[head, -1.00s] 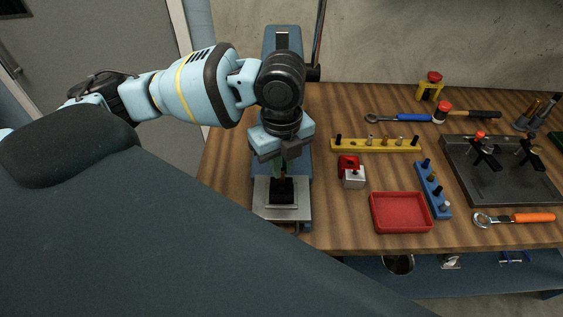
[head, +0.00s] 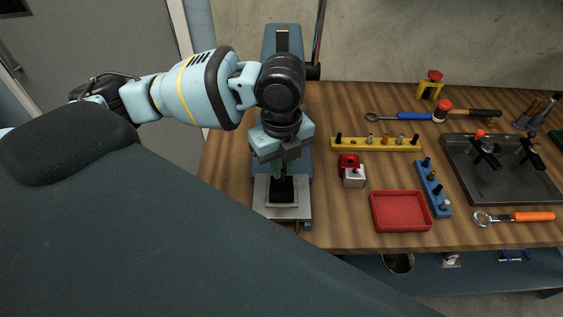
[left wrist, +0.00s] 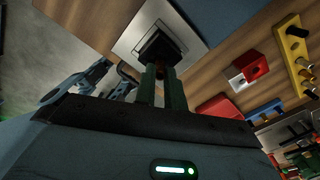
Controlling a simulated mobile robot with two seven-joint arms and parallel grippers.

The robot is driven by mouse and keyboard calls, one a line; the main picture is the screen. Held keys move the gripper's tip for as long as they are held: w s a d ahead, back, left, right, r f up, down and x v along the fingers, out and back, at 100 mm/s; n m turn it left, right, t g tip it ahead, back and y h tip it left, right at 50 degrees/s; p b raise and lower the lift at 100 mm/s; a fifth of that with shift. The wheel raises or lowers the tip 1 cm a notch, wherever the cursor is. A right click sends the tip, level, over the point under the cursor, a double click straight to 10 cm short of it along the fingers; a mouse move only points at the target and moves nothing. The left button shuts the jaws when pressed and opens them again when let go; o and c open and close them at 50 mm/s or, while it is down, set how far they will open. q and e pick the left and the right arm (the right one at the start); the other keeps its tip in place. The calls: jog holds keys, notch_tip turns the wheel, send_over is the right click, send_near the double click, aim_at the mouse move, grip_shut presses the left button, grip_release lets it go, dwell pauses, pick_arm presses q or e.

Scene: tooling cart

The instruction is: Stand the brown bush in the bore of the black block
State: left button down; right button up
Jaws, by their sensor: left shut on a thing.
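The black block (head: 282,193) sits on the bright metal plate of the press at the left end of the bench. It also shows in the left wrist view (left wrist: 160,45). My left gripper (head: 281,175) points down right over the block. Its green fingers are shut on the brown bush (left wrist: 160,72), of which only a small dark reddish-brown part shows between the fingertips. The bush's lower end is at or just over the top of the block. The bore is hidden, so I cannot tell whether the bush has entered it. My right gripper is not in view.
The blue press column (head: 283,42) stands behind my gripper. To the right are a red block (head: 348,161), a white block (head: 354,178), a red tray (head: 401,211), a yellow rack (head: 376,145) and a blue rack (head: 432,190). A dark fixture plate (head: 497,182) lies farther right.

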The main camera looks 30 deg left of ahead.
pick_arm(q)
jog(key=shift+f, duration=0.6)
dwell(1.5)
jog(key=c, duration=1)
grip_release()
jog(key=shift+r, duration=3)
jog(key=shift+s, duration=0.1)
